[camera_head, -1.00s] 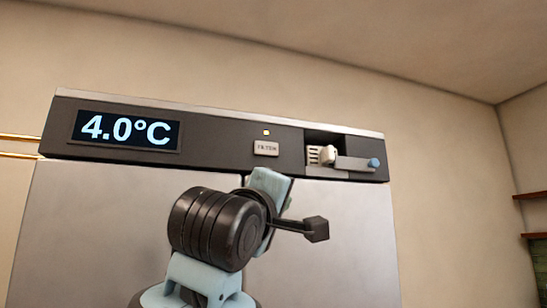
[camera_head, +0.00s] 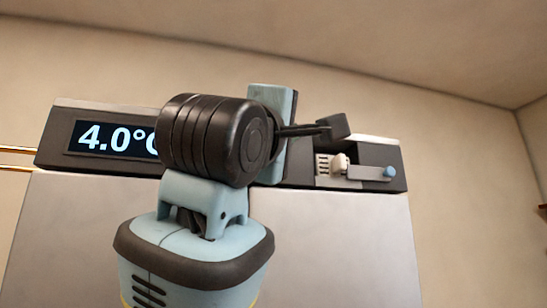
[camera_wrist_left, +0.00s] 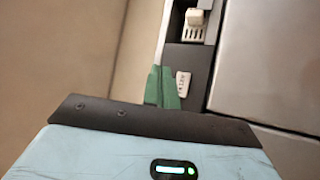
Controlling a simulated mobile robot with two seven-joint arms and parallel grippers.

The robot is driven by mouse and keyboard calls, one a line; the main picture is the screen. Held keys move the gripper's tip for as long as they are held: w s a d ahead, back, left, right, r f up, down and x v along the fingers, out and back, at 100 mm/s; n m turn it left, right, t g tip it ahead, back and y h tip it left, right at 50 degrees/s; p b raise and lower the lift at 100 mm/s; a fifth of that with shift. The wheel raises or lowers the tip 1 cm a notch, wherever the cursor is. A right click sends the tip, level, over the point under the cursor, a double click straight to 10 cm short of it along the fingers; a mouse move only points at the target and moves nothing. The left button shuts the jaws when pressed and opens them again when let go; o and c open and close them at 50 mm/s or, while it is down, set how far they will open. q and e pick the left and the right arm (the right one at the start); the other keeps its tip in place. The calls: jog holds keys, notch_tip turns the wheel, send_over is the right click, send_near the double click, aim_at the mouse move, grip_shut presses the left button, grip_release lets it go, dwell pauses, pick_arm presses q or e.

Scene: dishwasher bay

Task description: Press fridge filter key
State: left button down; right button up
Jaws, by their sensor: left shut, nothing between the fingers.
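The fridge filter key is a small pale labelled button. It shows in the left wrist view (camera_wrist_left: 184,84) on the dark control panel (camera_wrist_left: 193,58). My left gripper (camera_wrist_left: 161,76) has green fingers, shut and empty, with their tips right beside the key in that view. I cannot tell whether they touch it. In the head view my left arm stands in front of the panel (camera_head: 55,132), and the key and fingertips are hidden behind its wrist. My right gripper is not in view.
The display (camera_head: 97,137) reads 4.0°C, its right end covered by my arm. To the right, a recess in the panel holds a white slotted part (camera_head: 335,164) and a grey lever with a blue knob (camera_head: 389,172). Pale doors (camera_head: 350,245) lie below.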

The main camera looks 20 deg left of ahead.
pick_arm(q)
jog(key=w+a, duration=0.4)
jog(key=w, duration=0.3)
jog(key=shift+a, duration=0.4)
jog(key=shift+w+a, duration=0.45)
jog(key=shift+w, duration=0.25)
dwell(2.7)
jog(key=shift+s, duration=0.1)
jog(key=shift+s+d, duration=0.4)
jog(key=shift+s, duration=0.15)
jog(key=s+d, duration=0.1)
jog(key=s, duration=0.1)
jog(key=s+d, duration=0.2)
jog(key=shift+s, duration=0.1)
dwell(0.6)
jog(key=shift+a+f, duration=0.1)
dwell(0.7)
